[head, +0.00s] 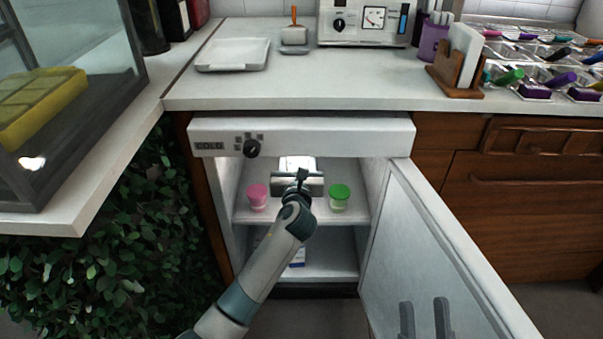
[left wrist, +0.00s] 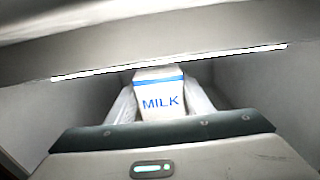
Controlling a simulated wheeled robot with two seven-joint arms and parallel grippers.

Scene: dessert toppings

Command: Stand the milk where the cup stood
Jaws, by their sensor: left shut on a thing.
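The milk (left wrist: 161,98), a white carton with a blue band and blue "MILK" lettering, is upright between the fingers of my left gripper (left wrist: 160,105) in the left wrist view. In the head view my left gripper (head: 297,182) reaches into the open fridge at its upper shelf, shut on the milk, which it mostly hides. A pink-lidded tub (head: 257,197) stands left of it and a green-lidded tub (head: 339,197) right. My right gripper (head: 424,318) is at the bottom edge, fingers apart and empty, before the fridge door. A purple cup (head: 433,44) stands on the counter.
The fridge door (head: 425,245) stands open to the right. A white-and-blue thing (head: 298,258) on the lower shelf is mostly hidden by my arm. The counter (head: 300,88) has free room in front of a white tray (head: 233,54) and a wooden holder (head: 455,78).

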